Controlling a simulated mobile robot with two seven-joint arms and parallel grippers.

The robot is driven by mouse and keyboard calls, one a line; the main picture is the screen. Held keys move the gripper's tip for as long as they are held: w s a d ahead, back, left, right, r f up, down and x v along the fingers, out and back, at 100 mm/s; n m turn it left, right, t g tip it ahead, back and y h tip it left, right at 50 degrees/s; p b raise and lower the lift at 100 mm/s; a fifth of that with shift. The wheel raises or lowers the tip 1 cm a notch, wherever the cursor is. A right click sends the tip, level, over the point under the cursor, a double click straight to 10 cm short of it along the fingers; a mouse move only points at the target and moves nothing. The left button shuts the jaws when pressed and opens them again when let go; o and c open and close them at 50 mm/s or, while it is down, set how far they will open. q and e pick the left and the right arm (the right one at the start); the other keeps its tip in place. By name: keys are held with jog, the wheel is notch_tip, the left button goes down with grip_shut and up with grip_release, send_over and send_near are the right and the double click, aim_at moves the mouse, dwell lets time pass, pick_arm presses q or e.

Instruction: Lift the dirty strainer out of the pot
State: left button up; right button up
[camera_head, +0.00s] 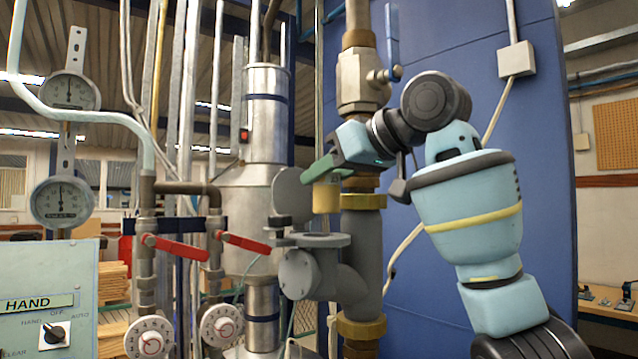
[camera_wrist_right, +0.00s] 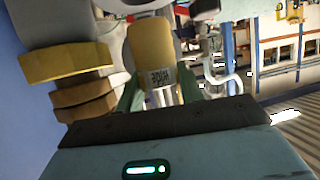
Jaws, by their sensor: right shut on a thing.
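The dirty strainer (camera_head: 326,197) is a dull yellow cylinder. It is upright in the head view, above the mouth of the grey pot (camera_head: 318,241); a narrow gap shows under its yellow part, and I cannot tell whether any of it is still inside. My right gripper (camera_head: 322,172) is shut on the strainer's top end, with its green fingers either side. In the right wrist view the strainer (camera_wrist_right: 151,48) fills the space between the fingers (camera_wrist_right: 158,95), and a small printed label shows on it. My left gripper is not in view.
The pot's round grey lid (camera_head: 292,192) stands open left of the strainer. A vertical pipe with brass fittings (camera_head: 362,201) runs close on the right. Red-handled valves (camera_head: 178,247) and gauges are to the left. A blue panel (camera_head: 420,280) stands behind.

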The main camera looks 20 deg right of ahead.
jog(key=s+d, duration=0.8)
jog(key=s, duration=0.5)
jog(key=shift+s+d, duration=0.25)
jog(key=shift+s, duration=0.15)
